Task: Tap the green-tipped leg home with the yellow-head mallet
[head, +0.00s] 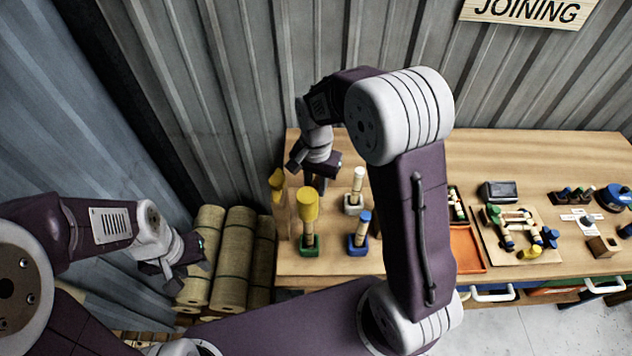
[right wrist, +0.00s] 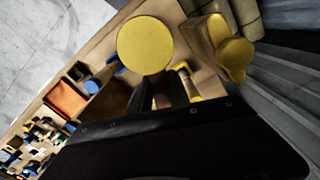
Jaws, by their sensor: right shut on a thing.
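The yellow-head mallet (head: 308,203) is held by my right gripper (head: 320,187), which is shut on it. In the right wrist view the round yellow face of its head (right wrist: 145,45) shows just beyond the fingers (right wrist: 161,93). The head stands over a pale wooden leg (head: 309,229) in a green block (head: 309,246). The mallet head hides the leg's top, and I cannot tell whether they touch. My left gripper (head: 184,262) is empty and its jaws look apart, off the bench's left end.
A blue-topped leg (head: 362,228) and a white-topped one (head: 357,186) stand in blocks to the right. A yellow piece (head: 277,180) stands at the bench's left edge. An orange tray (head: 466,250) and several small parts lie farther right. Rolls (head: 232,262) stand left of the bench.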

